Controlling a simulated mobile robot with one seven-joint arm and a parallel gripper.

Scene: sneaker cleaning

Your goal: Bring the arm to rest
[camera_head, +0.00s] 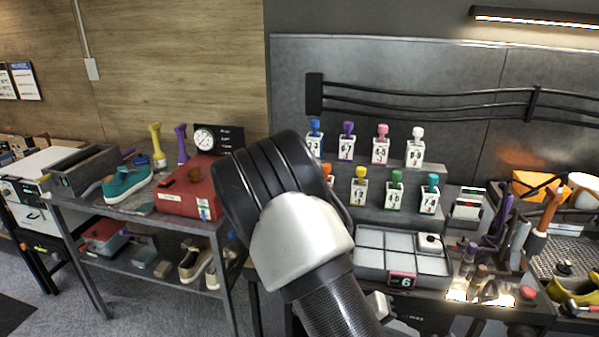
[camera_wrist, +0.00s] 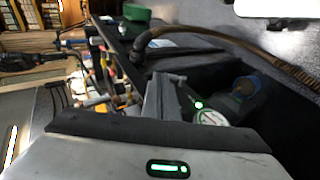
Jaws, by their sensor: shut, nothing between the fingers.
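My arm (camera_head: 300,235) rises in the middle of the head camera view, with a white and black joint in front of the benches. The end of the arm is not clear in that view. In the wrist view, my gripper (camera_wrist: 165,92) shows as grey fingers close together beyond a grey housing with a green light. The fingers are shut and hold nothing. Around them the wrist view shows a dark, cluttered surface, tilted in the picture.
A shelf table at left bears a teal sneaker (camera_head: 127,183) and a red box (camera_head: 190,190). A compartment tray (camera_head: 400,282) and stepped bottle rack (camera_head: 385,215) stand right of my arm. Tools crowd the far right. A brown hose (camera_wrist: 235,42) curves near the gripper.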

